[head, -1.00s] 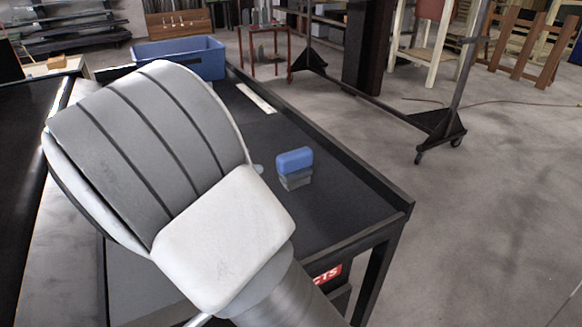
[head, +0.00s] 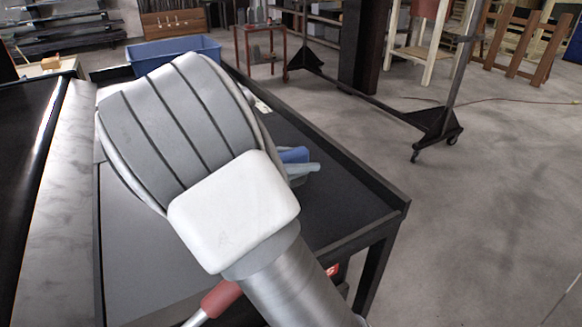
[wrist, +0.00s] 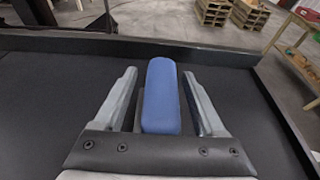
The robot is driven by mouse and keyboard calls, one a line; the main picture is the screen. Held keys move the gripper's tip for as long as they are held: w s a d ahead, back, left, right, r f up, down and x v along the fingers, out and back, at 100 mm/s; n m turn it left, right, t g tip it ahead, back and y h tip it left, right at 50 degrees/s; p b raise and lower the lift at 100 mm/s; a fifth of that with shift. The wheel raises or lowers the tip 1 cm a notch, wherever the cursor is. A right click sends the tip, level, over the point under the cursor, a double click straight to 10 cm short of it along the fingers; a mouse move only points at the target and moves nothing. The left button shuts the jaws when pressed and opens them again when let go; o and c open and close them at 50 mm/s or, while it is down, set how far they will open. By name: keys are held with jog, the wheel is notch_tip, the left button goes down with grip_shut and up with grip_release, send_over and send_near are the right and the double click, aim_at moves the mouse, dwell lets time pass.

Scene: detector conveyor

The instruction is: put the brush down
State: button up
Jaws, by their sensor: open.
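The brush (head: 294,154) is a blue block with a grey underside, on the black tabletop (head: 345,205) near its right side. In the wrist view the blue top of the brush (wrist: 161,98) lies lengthwise between my fingers. My gripper (wrist: 160,73) is open, with one finger on each side of the brush and a visible gap on both sides. In the head view my arm hides most of my gripper (head: 303,169); one finger shows in front of the brush. The contact under the brush is hidden now.
A blue bin (head: 172,54) stands at the far end of the table. A raised rim (head: 345,160) runs along the table's right edge. The tabletop right of the brush is clear. A red grip on a metal bar (head: 222,298) shows below my arm.

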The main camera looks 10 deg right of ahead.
jog(key=shift+w+d+f, duration=0.1)
jog(key=shift+d, duration=0.25)
grip_shut()
dwell(0.3)
